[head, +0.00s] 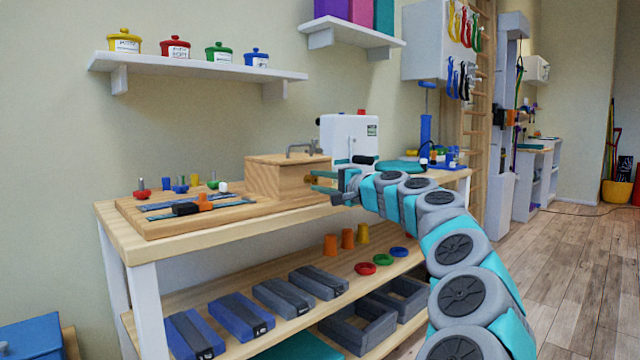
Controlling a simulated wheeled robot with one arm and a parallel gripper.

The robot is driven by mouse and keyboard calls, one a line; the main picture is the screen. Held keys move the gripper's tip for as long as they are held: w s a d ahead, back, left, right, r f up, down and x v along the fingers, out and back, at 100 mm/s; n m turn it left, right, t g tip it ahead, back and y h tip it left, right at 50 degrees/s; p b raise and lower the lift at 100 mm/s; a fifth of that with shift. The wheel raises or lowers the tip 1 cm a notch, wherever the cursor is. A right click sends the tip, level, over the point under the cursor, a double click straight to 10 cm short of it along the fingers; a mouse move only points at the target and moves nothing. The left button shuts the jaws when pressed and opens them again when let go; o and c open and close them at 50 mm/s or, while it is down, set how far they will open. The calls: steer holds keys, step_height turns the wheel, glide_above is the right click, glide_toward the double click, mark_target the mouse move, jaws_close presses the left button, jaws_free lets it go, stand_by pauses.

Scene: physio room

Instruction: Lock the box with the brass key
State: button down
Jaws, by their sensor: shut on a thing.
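The wooden box (268,182) stands on the workbench with its lid down; I see no gap along the lid. The key is tiny here and partly covered by the fingers. I cannot tell how deep it sits in the lock or how it is turned. A grey metal handle (302,147) shows at the top right of the box.
A wooden board (160,222) with pegs and blue strips lies left of the box on the workbench (120,225). A white device (348,136) stands just behind my gripper. The lower shelf holds grey and blue blocks (240,315). Floor (540,270) at right is clear.

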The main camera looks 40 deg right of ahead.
steer(key=shift+f, duration=0.1)
steer(key=c, duration=0.6)
jaws_free()
steer(key=s, duration=0.7)
steer(key=shift+s+d, duration=0.3)
steer(key=shift+s, duration=0.1)
